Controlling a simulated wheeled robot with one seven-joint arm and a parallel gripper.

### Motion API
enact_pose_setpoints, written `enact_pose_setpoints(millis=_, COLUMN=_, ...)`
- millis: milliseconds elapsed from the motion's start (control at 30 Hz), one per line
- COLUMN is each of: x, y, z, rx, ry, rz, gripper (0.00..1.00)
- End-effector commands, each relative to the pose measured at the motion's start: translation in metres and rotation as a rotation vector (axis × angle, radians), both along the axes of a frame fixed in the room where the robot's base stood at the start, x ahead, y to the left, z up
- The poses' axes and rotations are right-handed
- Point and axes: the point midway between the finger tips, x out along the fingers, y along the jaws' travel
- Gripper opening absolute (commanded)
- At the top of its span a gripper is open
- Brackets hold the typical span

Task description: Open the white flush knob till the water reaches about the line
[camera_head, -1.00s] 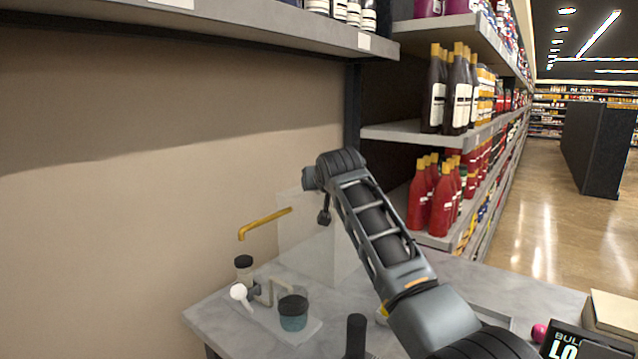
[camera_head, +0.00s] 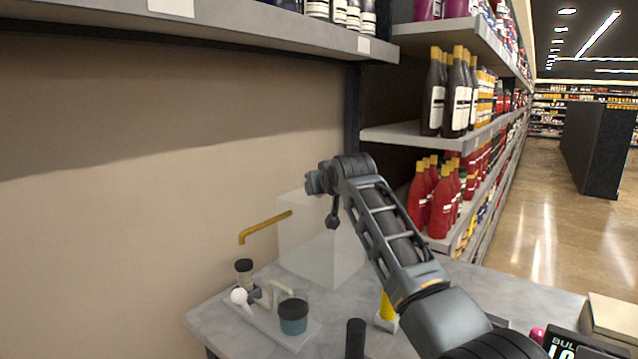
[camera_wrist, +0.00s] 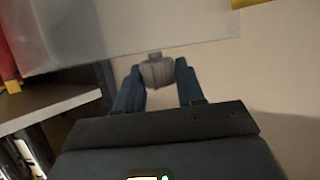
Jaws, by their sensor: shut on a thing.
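In the head view, the white flush knob (camera_head: 239,296) sits at the left end of a small fitting on the counter, attached to a dark collar. A jar of teal liquid (camera_head: 293,325) with a dark top stands just right of it. I cannot make out a line on the jar. My gripper (camera_wrist: 159,67) is up by the translucent box (camera_head: 320,258), well away from the knob. In the wrist view its two blue-grey fingers are shut on a small grey piece (camera_wrist: 157,73) just below the translucent panel.
A yellow pipe (camera_head: 265,226) juts from the wall above the knob. A small dark-capped bottle (camera_head: 244,268) stands behind the knob. A yellow item (camera_head: 387,304) stands beside my arm. Shelves with red bottles (camera_head: 443,205) lie to the right. The counter's front left is clear.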

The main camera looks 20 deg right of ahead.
Motion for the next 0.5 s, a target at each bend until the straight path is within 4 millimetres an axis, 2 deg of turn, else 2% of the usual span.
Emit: enact_pose_setpoints(millis=500, x=0.0000, y=-0.0003, z=-0.0015, rx=0.002, ry=-0.002, rz=0.274, gripper=0.08)
